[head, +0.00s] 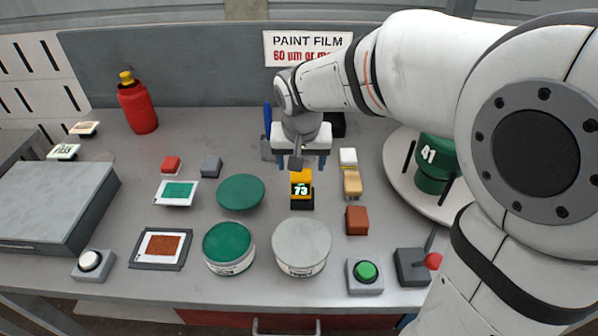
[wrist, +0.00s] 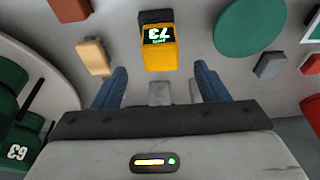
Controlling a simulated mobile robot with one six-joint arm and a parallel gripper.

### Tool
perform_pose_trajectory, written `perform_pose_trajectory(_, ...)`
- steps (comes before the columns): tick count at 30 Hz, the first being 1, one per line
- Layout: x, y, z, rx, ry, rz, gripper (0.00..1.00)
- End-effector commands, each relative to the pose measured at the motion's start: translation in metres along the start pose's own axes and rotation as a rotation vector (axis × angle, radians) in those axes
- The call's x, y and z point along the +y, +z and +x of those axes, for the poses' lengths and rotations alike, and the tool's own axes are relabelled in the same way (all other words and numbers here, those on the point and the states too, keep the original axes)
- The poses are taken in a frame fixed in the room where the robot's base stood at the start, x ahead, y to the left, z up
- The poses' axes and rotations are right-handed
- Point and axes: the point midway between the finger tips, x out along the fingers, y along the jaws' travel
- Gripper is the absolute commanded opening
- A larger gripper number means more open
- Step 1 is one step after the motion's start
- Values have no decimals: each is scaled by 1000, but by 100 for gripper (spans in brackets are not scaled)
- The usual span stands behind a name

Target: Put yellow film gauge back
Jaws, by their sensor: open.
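The yellow film gauge (head: 301,182) stands on the grey bench near its middle, with a dark part at its front and a display reading 73. In the wrist view the gauge (wrist: 158,52) lies just beyond my fingertips, roughly centred between them. My gripper (head: 299,160) is open and empty, pointing down just behind the gauge. Its two blue fingers show apart in the wrist view (wrist: 160,80). A small grey block (wrist: 160,93) shows between the fingers. A black item (head: 338,125) at the back is partly hidden behind my arm.
A green lid (head: 240,192) lies left of the gauge; a green tin (head: 229,247) and a grey-topped tin (head: 301,246) stand in front. A round turntable (head: 401,183) holds a green cylinder.

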Motion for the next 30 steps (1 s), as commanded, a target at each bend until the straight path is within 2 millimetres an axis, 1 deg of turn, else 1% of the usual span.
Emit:
perform_pose_trajectory(1,0,-1,-8,3,-2,0,67)
perform_pose_trajectory(3,0,0,-14,1,-1,-1,67)
perform_pose_trajectory(9,1,1,-20,0,0,0,67)
perform_pose_trajectory(11,8,4,-22,-2,1,1,67)
perform_pose_trajectory(13,25,13,-26,-6,3,2,67)
perform_pose_trajectory(14,36,20,-29,-9,4,2,67)
perform_pose_trajectory(15,51,31,-32,-14,5,2,67)
perform_pose_trajectory(17,76,50,-37,-21,6,-1,67)
perform_pose_trajectory(18,90,65,-39,-27,5,-4,67)
perform_pose_trajectory(20,110,87,-42,-34,4,-10,67)
perform_pose_trajectory(21,120,101,-42,-39,3,-12,67)
perform_pose_trajectory(24,138,130,-43,-47,-2,-22,67)
perform_pose_trajectory(25,141,137,-42,-50,-3,-24,67)
perform_pose_trajectory(27,143,149,-42,-53,-5,-29,67)
perform_pose_trajectory(30,144,156,-41,-55,-6,-34,67)
